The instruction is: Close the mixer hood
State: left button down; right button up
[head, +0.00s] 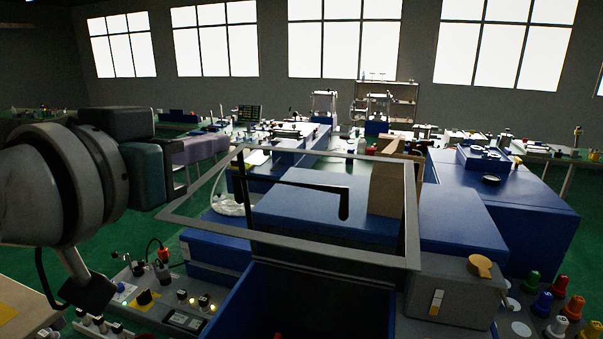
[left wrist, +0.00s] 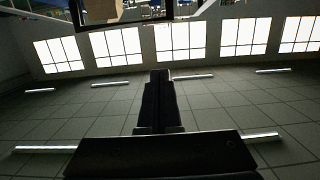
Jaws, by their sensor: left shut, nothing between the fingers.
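The mixer hood (head: 413,220) is a thin grey see-through frame in the head view. It stands raised and tilted above an open blue bin (head: 235,312). A black bent bar (head: 345,205) shows within the frame's outline; how it is attached is unclear. My left gripper (head: 184,178) is shut and empty, left of the hood, close to its left edge in the picture; I cannot tell whether they touch. In the left wrist view, its dark fingers (left wrist: 160,75) are together, and part of a dark frame shows at the top edge. My right gripper is not in view.
A control panel (head: 160,305) with knobs and lit buttons lies below my left arm. A grey box (head: 455,292) with a tan knob stands right of the bin. Coloured knobs (head: 543,303) are at lower right. A brown upright block (head: 388,188) stands behind the hood.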

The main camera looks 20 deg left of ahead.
pick_arm(q)
jog(key=p, duration=0.3)
send_over(246, 210)
jog(key=w, duration=0.2)
jog(key=shift+s+f, duration=0.1)
jog(key=shift+f, duration=0.45)
jog(key=f, duration=0.1)
jog(key=s+f+p, duration=0.1)
jog(key=f, duration=0.1)
jog(key=shift+s, duration=0.2)
jog(key=shift+s+f, duration=0.2)
jog(key=shift+f, duration=0.25)
